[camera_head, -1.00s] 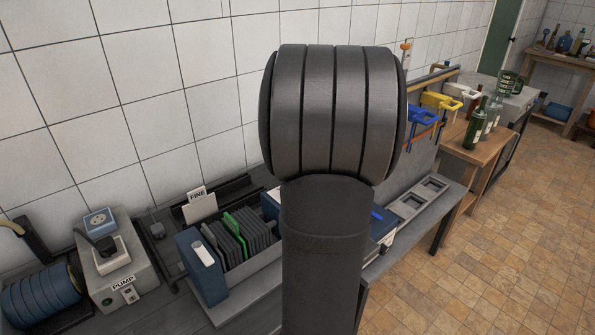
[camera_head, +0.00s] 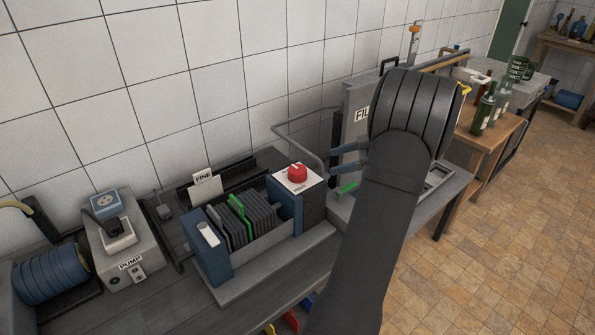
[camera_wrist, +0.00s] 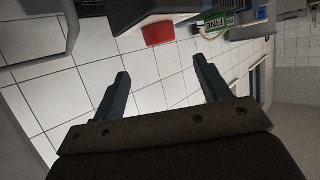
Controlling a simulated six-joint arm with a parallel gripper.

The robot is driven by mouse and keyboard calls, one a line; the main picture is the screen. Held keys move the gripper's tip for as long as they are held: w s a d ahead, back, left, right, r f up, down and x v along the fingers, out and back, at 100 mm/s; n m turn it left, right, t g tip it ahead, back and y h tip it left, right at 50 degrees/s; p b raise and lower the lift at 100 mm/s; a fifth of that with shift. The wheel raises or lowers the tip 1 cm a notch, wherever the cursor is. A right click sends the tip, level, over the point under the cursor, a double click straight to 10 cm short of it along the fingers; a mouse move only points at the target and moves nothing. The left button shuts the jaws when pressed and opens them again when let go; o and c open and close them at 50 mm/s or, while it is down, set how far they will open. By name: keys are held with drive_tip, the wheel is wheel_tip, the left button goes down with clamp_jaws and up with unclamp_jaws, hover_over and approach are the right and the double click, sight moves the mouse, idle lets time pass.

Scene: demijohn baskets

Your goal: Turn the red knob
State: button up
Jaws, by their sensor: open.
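The red knob (camera_head: 297,173) sits on the white top of a dark box (camera_head: 313,203) at the right end of the plate filter. It is fully in view in the head view. My gripper (camera_head: 335,160) is just right of the knob, its two fingers apart and pointing left towards it. A gap shows between the fingertips and the knob. In the wrist view my gripper (camera_wrist: 161,66) is open and empty, and the red knob (camera_wrist: 158,33) shows beyond the fingertips, near the top edge.
The filter plates (camera_head: 243,222) with green tabs stand left of the knob. A grey pipe (camera_head: 300,123) curves behind it. A grey panel (camera_head: 358,105) stands behind my gripper. Bottles (camera_head: 484,115) stand on a wooden table at right.

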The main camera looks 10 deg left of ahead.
sight(304, 169)
drive_tip(key=x, duration=1.2)
drive_tip(key=shift+a+f, duration=0.2)
drive_tip(key=shift+a, duration=0.1)
drive_tip(key=c, duration=1)
